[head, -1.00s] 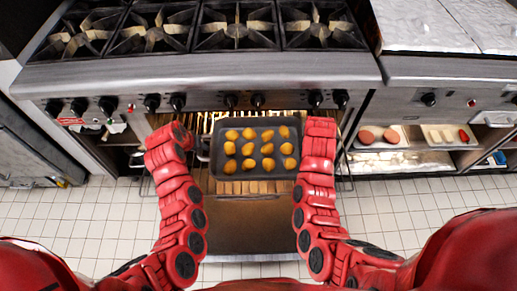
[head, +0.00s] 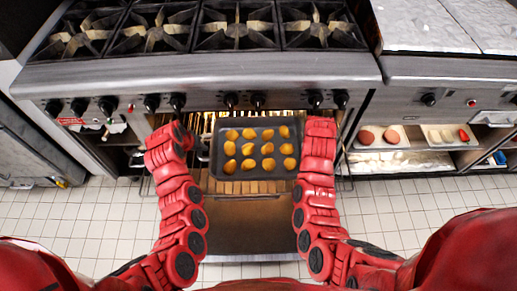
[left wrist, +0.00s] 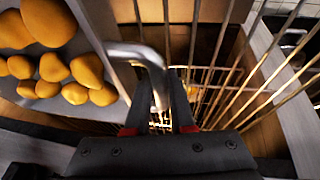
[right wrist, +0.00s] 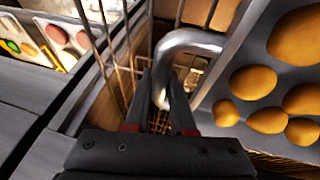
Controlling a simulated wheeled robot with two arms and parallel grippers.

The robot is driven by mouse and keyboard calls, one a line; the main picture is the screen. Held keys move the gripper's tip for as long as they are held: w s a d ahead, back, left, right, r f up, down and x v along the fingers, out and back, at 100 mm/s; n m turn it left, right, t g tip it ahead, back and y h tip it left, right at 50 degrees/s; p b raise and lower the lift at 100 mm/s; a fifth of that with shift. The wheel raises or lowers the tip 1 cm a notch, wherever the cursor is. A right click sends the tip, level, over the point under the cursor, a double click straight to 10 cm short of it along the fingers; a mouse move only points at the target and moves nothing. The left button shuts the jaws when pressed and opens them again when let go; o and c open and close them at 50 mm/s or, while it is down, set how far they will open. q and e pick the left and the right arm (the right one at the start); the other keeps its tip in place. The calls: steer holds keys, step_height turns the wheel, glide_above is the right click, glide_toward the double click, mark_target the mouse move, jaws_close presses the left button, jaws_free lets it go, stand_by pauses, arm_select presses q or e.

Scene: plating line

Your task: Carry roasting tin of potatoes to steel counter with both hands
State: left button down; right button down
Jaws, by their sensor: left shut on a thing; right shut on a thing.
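The dark roasting tin (head: 235,181) holds several golden potatoes (head: 258,149) and sits level between my arms, at the mouth of the open oven. My left gripper (left wrist: 160,112) is shut on the tin's metal handle (left wrist: 152,60) at its left end. My right gripper (right wrist: 162,112) is shut on the handle (right wrist: 190,42) at the other end. In the head view the left gripper (head: 200,150) shows partly beside the tin, and the right gripper is hidden behind its forearm. The steel counter (head: 435,25) is at the upper right, beside the stove.
The oven rack bars (left wrist: 205,35) lie under and around the tin. The open oven door (head: 240,225) extends below it. A burner range (head: 225,70) with a row of knobs is above. Shelves with trays (head: 405,137) stand to the right.

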arm_select(q)
steer(key=shift+r, duration=0.1)
arm_select(e)
steer(key=shift+r, duration=0.1)
stand_by(0.6)
